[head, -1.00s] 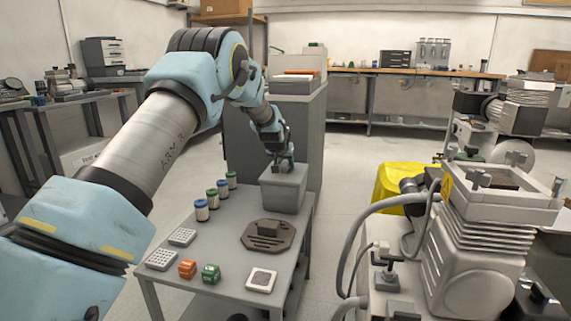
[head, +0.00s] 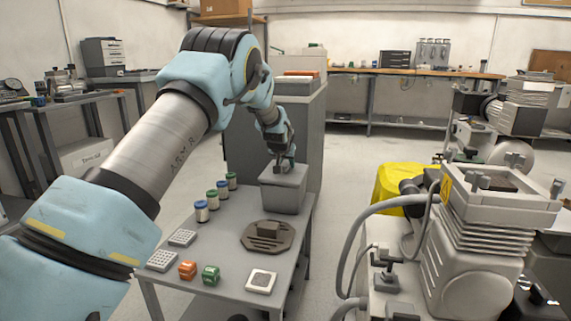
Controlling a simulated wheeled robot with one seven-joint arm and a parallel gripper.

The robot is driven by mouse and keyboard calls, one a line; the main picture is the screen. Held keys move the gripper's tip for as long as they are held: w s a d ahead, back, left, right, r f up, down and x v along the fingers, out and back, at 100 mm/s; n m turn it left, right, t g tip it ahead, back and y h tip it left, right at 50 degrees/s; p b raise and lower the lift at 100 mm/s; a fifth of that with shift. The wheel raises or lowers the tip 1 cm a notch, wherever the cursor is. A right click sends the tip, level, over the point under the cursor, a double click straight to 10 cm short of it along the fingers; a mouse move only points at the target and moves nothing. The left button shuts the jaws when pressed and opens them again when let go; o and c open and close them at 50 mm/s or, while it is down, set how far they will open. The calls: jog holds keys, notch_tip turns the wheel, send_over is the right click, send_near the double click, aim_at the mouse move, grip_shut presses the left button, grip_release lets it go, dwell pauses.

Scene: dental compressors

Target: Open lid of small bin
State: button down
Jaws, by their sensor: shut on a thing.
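The small bin (head: 283,195) is a grey box standing at the far end of the grey table. Its lid (head: 270,178) lies over the top of the bin and looks closed; I see no clear gap at its rim. My gripper (head: 282,165) is right above the lid, pointing down. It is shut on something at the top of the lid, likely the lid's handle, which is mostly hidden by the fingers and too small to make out.
A grey cabinet (head: 305,130) stands behind the bin. A compressor (head: 480,250) with hoses is at right.

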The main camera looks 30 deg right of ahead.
jog(key=shift+s+d+r+m+t+y+p, duration=0.5)
jog(key=shift+s+d+r+m+t+y, duration=0.2)
jog(key=shift+d+r+t, duration=0.1)
jog(key=s+d+r+m+t+y+b, duration=0.1)
jog(key=s+d+m+t+y+b, duration=0.1)
jog(key=shift+r+t, duration=0.1)
jog(key=shift+t, duration=0.3)
jog(key=shift+s+d+m+t+y+b, duration=0.7)
jog(key=shift+s+d+m+t+b, duration=0.45)
jog(key=shift+t, duration=0.3)
jog(key=shift+s+d+m+t+y+b, duration=0.75)
jog(key=shift+d+m+t+b, duration=0.3)
jog(key=shift+t+b, duration=0.35)
jog(key=shift+a, duration=0.1)
jog(key=shift+c, duration=2.4)
grip_release()
jog(key=shift+s, duration=0.1)
jog(key=shift+s, duration=0.1)
